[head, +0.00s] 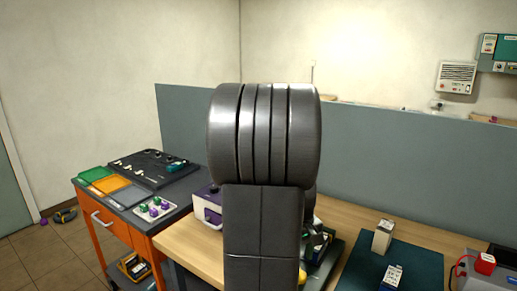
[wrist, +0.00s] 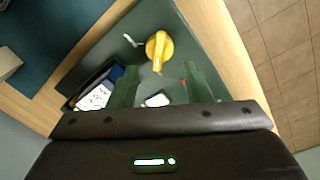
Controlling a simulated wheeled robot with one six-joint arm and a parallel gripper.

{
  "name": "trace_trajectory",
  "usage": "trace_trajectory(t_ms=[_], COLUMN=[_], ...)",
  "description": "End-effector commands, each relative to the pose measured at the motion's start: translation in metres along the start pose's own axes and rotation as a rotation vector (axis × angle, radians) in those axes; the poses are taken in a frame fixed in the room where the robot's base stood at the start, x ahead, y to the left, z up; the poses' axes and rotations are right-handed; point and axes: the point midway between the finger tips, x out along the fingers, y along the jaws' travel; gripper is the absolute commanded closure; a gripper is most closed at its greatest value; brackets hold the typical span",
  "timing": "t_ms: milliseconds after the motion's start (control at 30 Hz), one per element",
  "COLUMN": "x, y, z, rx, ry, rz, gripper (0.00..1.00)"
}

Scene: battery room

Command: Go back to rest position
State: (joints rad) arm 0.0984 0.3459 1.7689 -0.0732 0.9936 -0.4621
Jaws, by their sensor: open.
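My gripper (wrist: 163,78) shows in the wrist view with its two dark green fingers spread apart and nothing between their tips. It is over a dark green surface (wrist: 150,20). A yellow object (wrist: 158,48) lies on that surface beyond the fingertips. A dark box with a white, marked face (wrist: 95,95) is left of the left finger, and a small white item (wrist: 157,100) shows between the fingers. In the head view my arm stands upright in the middle and hides most of my gripper and the bench behind it.
An orange cart (head: 110,232) at left carries a black panel, coloured trays and several knobs. A purple device (head: 207,207) stands beside my arm. Two small boxes (head: 383,237) (head: 391,277) stand on a teal mat (head: 425,262) at right. A grey partition (head: 420,160) runs behind the bench.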

Motion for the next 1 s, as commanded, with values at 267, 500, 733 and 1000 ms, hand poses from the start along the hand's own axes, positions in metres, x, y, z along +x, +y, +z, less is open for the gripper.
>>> trace_trajectory(t_ms=[267, 500, 733, 1000], x=[0.047, 0.061, 0.06, 0.051], y=[0.0, 0.0, 0.0, 0.0], z=[0.001, 0.0, 0.0, -0.001], rx=[0.0, 0.0, 0.003, 0.0], ry=[-0.004, -0.001, -0.001, 0.002], rz=[-0.002, 0.0, 0.0, 0.001], gripper=[0.56, 0.56, 0.56, 0.56])
